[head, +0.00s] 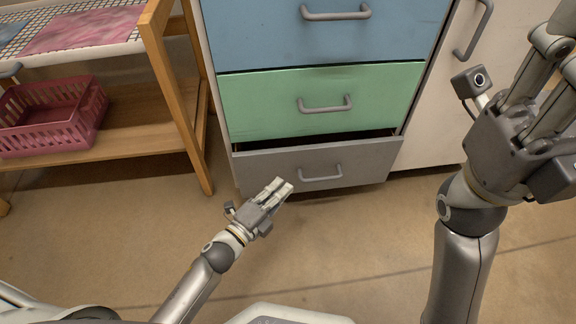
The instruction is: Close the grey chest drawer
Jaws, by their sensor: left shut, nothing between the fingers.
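The grey chest drawer (360,163) is the lowest drawer, at the middle of the head view. It stands partly out, with a dark gap along its top edge. Its bar handle (321,173) is on the front. My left gripper (284,186) is shut and empty, at the left part of the drawer front, left of the handle. I cannot tell whether its fingertips touch the front. My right gripper (556,50) is raised close to the camera at the right edge, away from the drawer. Its fingers are partly cut off, so its opening is unclear.
A green drawer (380,94) and a blue drawer (395,35) above look closed. A white cabinet door (440,125) is to the right. A wooden rack (172,100) with a pink basket (55,118) stands left. The floor (345,240) in front is clear.

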